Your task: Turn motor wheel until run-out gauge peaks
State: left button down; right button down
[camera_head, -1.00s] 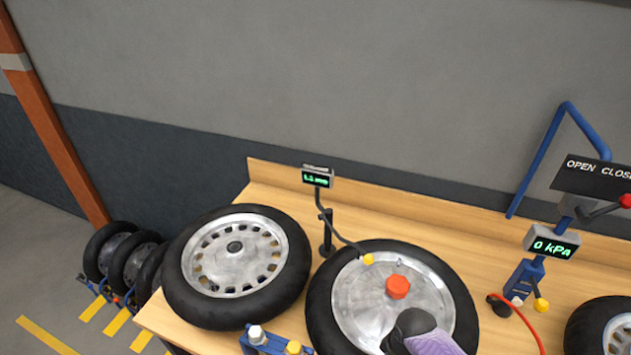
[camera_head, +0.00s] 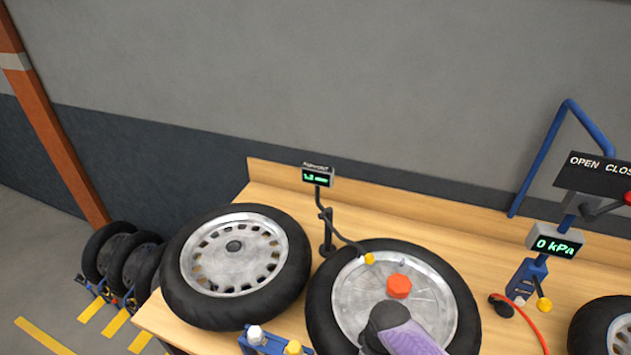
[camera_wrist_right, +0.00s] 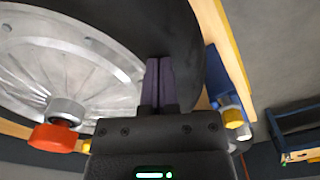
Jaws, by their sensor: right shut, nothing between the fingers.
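The motor wheel (camera_head: 455,291), a black tyre around a silver disc with a red hub cap (camera_head: 399,286), lies flat on the wooden bench. The run-out gauge (camera_head: 318,177) stands behind it; its small green reading looks like 1.2 but is blurred. The gauge's yellow tip (camera_head: 369,258) is at the disc's rim. My right gripper reaches over the wheel's near side, its fingertips hidden in the head view. In the right wrist view, its fingers (camera_wrist_right: 157,62) are together and empty, against or just over the black tyre; contact cannot be told. My left gripper is out of view.
A second wheel with a slotted rim (camera_head: 172,279) lies close on the left. A blue stand with a 0 kPa display (camera_head: 555,245) and an orange hose (camera_head: 536,327) is on the right. A blue fixture (camera_head: 262,343) is at the bench's front edge.

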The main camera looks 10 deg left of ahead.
aim_at(350, 352)
jog(key=shift+w+a+f+b, duration=0.1)
jog(key=shift+w+a+b, duration=0.2)
jog(key=shift+a+b, duration=0.3)
jog(key=shift+w+a+b, duration=0.3)
jog(key=shift+a+b, duration=0.1)
jog(key=shift+a, duration=0.25)
jog(key=shift+w+a+f+b, duration=0.1)
jog(key=shift+w+a+b, duration=0.2)
jog(key=shift+a+b, duration=0.3)
jog(key=shift+w+a+r, duration=0.2)
jog(key=shift+w+a, duration=0.05)
jog(key=shift+a, duration=0.35)
notch_tip(350, 352, up, 3)
jog(key=p, duration=0.3)
jog(key=shift+r, duration=0.15)
jog(key=d+p, duration=0.1)
jog(key=d, duration=0.2)
jog(key=d+p, duration=0.1)
jog(key=d, duration=0.1)
jog(key=d+p, duration=0.1)
jog(key=d, duration=0.2)
jog(key=shift+s+d, duration=0.3)
jog(key=shift+d, duration=0.05)
jog(key=d, duration=1)
jog(key=shift+s+f, duration=0.2)
jog(key=shift+s, duration=0.05)
